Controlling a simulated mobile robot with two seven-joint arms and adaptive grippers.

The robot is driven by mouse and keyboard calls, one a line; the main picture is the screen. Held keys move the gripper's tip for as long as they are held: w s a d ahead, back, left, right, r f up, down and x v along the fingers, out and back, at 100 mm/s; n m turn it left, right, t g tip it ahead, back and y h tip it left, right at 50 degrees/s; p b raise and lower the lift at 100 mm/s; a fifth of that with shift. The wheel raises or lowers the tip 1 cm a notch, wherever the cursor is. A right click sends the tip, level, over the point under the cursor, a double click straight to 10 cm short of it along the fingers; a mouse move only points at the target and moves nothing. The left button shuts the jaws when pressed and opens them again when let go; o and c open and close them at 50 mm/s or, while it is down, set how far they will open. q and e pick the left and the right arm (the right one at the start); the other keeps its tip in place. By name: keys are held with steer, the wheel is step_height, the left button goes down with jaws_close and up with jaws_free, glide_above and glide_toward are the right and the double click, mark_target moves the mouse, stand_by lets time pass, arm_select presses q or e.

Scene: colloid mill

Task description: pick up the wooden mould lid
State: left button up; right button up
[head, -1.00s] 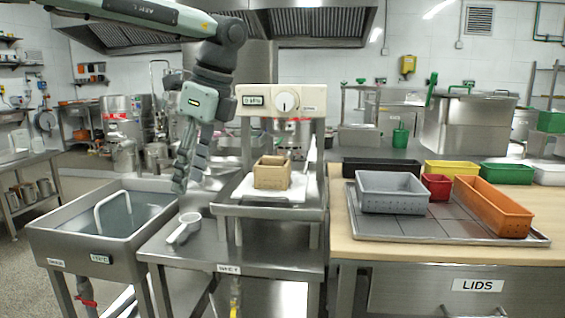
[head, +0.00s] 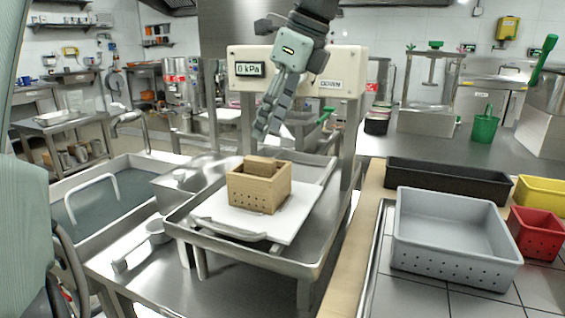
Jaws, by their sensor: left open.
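The wooden mould (head: 258,194) is a small light-brown box with rows of holes in its sides. It stands on a white board on the press tray. A wooden block that looks like the mould lid (head: 263,166) sits in its open top, toward the back, and sticks up above the rim. My left gripper (head: 263,134) hangs above and behind the mould, fingers pointing down. It is open, holds nothing and is apart from the lid. Its fingers are seen nearly side-on, overlapping. My right gripper is not in view.
The press head (head: 340,72) with a "0 kPa" display stands behind the mould; its posts flank the tray. A sink (head: 60,220) is at left. A grey perforated bin (head: 455,262) and other bins are at right.

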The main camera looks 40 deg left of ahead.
mark_target(256, 158)
arm_select(q)
steer(key=x, duration=0.3)
steer(key=shift+s+a+f, duration=0.2)
steer(key=shift+f, duration=0.05)
steer(key=shift+w+p+x, duration=0.1)
steer(key=shift+p+x, duration=0.2)
steer(key=shift+x, duration=0.7)
steer(key=shift+w+p+x, duration=0.15)
steer(key=shift+p+x, duration=0.1)
steer(key=shift+x, duration=0.7)
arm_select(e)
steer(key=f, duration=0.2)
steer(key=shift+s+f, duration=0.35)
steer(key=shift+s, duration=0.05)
arm_select(q)
steer(key=shift+c, duration=0.5)
jaws_close()
